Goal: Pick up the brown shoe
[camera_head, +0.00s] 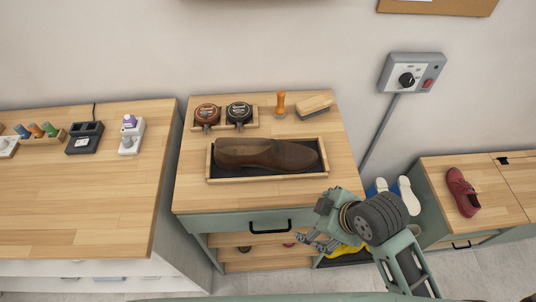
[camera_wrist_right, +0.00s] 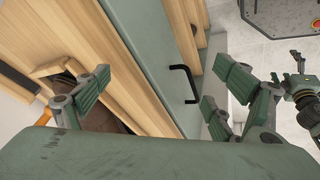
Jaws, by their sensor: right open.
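The brown shoe (camera_head: 266,155) lies on its side or flat, toe to the right, in a shallow wooden tray (camera_head: 322,150) with a dark lining on the middle cabinet top. My right gripper (camera_head: 312,240) is open and empty at the cabinet's front edge, in front of and right of the shoe, not touching it. In the right wrist view its spread fingers (camera_wrist_right: 156,85) show, with a brown part of the shoe (camera_wrist_right: 105,117) behind the left finger. Green jointed parts (camera_wrist_right: 300,90) at the right edge may be my left gripper; their state is unclear.
A drawer handle (camera_head: 269,227) sticks out in front. A red shoe (camera_head: 462,192) lies on the right cabinet, and white-soled shoes (camera_head: 405,195) stand between.

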